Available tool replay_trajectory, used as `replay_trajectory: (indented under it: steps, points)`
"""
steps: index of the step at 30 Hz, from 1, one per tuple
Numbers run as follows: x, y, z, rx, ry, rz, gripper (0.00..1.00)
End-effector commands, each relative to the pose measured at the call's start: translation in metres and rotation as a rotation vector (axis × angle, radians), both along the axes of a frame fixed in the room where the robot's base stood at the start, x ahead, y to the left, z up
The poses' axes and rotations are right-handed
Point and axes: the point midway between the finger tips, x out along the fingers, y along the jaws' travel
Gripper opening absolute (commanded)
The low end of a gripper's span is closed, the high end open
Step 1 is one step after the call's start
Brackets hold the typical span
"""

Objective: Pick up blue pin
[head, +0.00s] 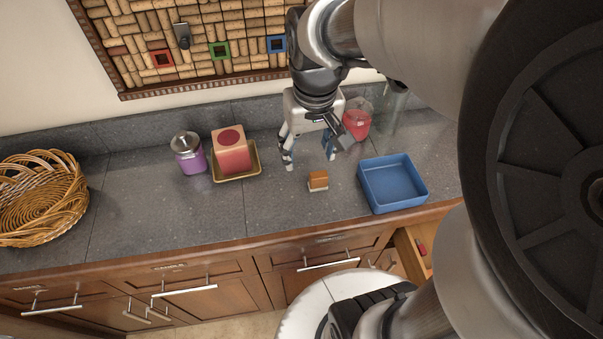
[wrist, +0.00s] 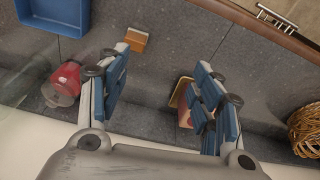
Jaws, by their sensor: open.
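No separate blue pin can be made out for certain in either view. A blue square frame (head: 277,44) is on the corkboard (head: 215,20), beside red and green ones; whether a pin sits in it is too small to tell. My gripper (head: 310,160) is open and empty, pointing down over the counter in front of the board. In the wrist view my gripper's (wrist: 162,58) two blue-padded fingers are spread wide, with only bare counter between the tips. My arm hides the board's right part.
An orange-brown block (head: 318,180) lies near the gripper. A blue tray (head: 393,183) and red jar (head: 357,124) are right; a pink box (head: 230,150), purple jar (head: 190,156) and wicker basket (head: 40,200) are left. A drawer (head: 409,258) stands open below.

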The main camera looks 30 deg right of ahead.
Motion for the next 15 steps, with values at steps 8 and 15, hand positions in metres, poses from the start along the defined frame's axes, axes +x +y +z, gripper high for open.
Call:
replay_trajectory:
  steps: [8,15]
  points:
    - [-0.084,0.054,0.041,-0.02,-0.179,0.123,0.59]
    - [-0.118,0.069,0.041,-0.019,-0.25,0.17,0.57]
